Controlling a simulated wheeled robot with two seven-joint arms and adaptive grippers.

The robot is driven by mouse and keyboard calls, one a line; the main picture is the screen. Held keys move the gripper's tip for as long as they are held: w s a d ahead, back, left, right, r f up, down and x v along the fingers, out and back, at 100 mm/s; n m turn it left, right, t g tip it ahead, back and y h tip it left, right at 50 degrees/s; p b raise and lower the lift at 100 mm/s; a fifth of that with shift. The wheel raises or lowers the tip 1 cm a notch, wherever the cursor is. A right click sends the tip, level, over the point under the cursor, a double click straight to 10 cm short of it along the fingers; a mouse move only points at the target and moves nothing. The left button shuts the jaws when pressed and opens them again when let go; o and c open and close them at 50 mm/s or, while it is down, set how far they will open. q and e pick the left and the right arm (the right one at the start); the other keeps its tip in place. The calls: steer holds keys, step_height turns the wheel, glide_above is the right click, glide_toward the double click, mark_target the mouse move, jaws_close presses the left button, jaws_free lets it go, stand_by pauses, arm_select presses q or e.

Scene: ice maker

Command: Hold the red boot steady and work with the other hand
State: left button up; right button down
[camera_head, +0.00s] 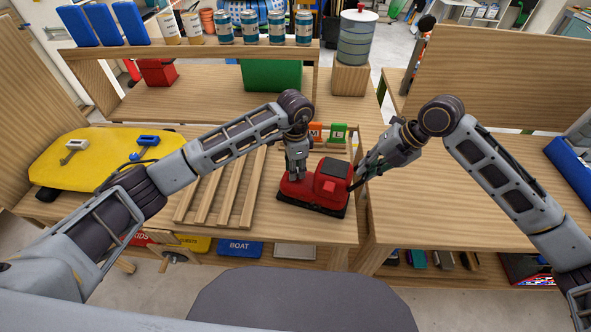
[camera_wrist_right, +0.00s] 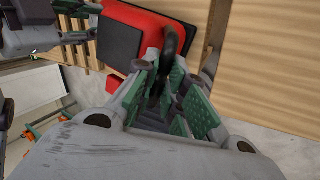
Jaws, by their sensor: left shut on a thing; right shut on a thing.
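The red boot (camera_head: 312,197), with a dark sole and a dark top, rests on the wooden bench near its front edge. My left gripper (camera_head: 297,173) comes down from above and is shut on the boot's left part; its fingertips are partly hidden. My right gripper (camera_head: 355,180) is at the boot's right side. In the right wrist view, the red boot (camera_wrist_right: 165,24) lies just past the right gripper (camera_wrist_right: 163,78). A dark curved part (camera_wrist_right: 171,42) sits between its green-padded fingers, which are shut on it. I cannot tell what this part is.
A wooden slatted rack (camera_head: 222,190) lies left of the boot, with a yellow board (camera_head: 97,160) farther left. Small orange and green tags (camera_head: 338,132) stand behind the boot. Cans (camera_head: 249,28) line the shelf at the back.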

arm_select(q)
steer(key=shift+a, duration=0.15)
steer(key=shift+n, duration=0.6)
steer(key=shift+d, duration=0.2)
steer(key=shift+n, duration=0.3)
steer(key=shift+a+n, duration=0.1)
steer(key=shift+n, duration=0.7)
steer(key=o, duration=0.7)
steer(key=shift+r, duration=0.1)
